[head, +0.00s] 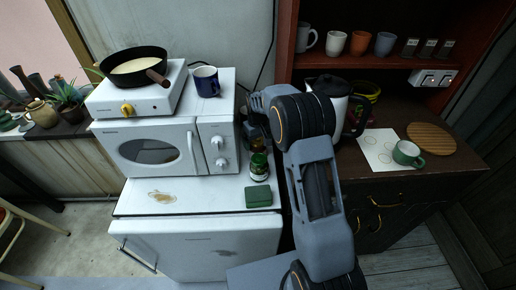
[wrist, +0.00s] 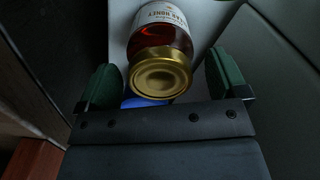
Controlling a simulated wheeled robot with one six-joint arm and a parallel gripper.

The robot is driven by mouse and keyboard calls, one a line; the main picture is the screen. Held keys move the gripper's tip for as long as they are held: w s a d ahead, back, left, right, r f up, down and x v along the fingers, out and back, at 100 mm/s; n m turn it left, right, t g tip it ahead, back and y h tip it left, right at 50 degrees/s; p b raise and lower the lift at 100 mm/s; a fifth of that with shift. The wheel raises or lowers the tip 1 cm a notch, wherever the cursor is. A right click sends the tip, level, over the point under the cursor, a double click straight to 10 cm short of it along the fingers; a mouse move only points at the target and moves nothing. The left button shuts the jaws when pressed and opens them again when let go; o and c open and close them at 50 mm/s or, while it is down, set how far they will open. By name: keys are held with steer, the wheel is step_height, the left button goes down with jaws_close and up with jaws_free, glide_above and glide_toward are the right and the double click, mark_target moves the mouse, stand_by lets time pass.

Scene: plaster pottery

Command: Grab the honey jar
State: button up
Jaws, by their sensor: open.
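The honey jar (wrist: 160,38), with amber contents, a gold lid and a pale label reading honey, shows in the wrist view. Its lid faces the camera. My gripper (wrist: 162,72) is open, with one green finger on each side of the lid and visible gaps between them and the jar. In the head view, a small amber patch (head: 258,144) beside the microwave's right side seems to be the honey jar, mostly hidden by my arm and a green jar-like thing (head: 259,166).
The white microwave (head: 160,150) stands close on the left, with a blue mug (head: 206,82) on it. A green block (head: 258,196) lies on the white fridge top (head: 190,200). A kettle (head: 330,88) and a green cup (head: 408,153) stand right of my arm.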

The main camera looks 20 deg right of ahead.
steer(key=c, duration=1.3)
steer(key=shift+c, duration=0.2)
steer(key=shift+r, duration=0.15)
